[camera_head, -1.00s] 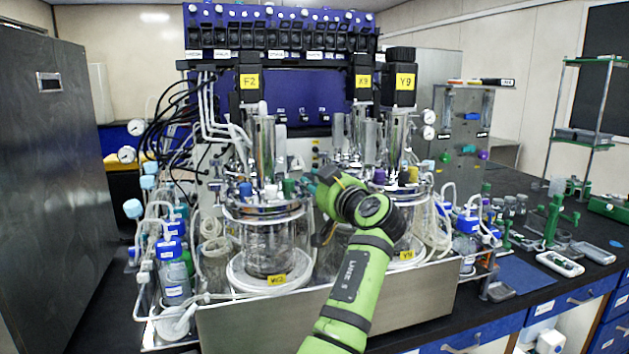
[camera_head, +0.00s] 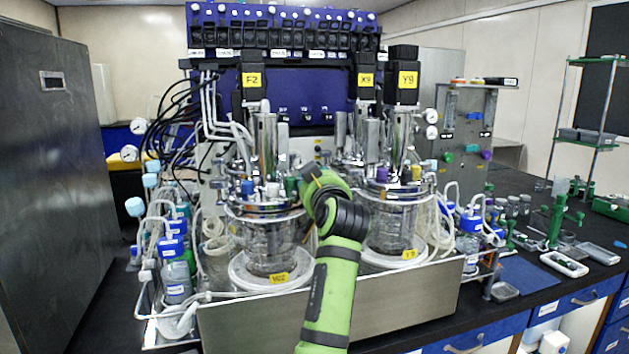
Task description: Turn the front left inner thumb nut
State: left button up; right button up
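The left bioreactor (camera_head: 263,235) is a glass vessel with a metal head plate (camera_head: 262,207) crowded with small fittings. Its yellow label is at the base. One green arm of mine, apparently the right, rises from the bottom middle. Its gripper (camera_head: 306,182) is at the right, inner edge of this head plate, among the fittings. The wrist hides most of the fingers, so their opening and any contact are unclear. The thumb nuts are too small to single out, and the inner front one may be behind the gripper. My other gripper is out of view.
The right bioreactor (camera_head: 393,230) stands close beside my wrist. Tall metal motor columns with black tops rise from the vessels. Tubing and blue-capped bottles (camera_head: 177,275) crowd the left. A steel tray wall (camera_head: 385,305) runs along the front.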

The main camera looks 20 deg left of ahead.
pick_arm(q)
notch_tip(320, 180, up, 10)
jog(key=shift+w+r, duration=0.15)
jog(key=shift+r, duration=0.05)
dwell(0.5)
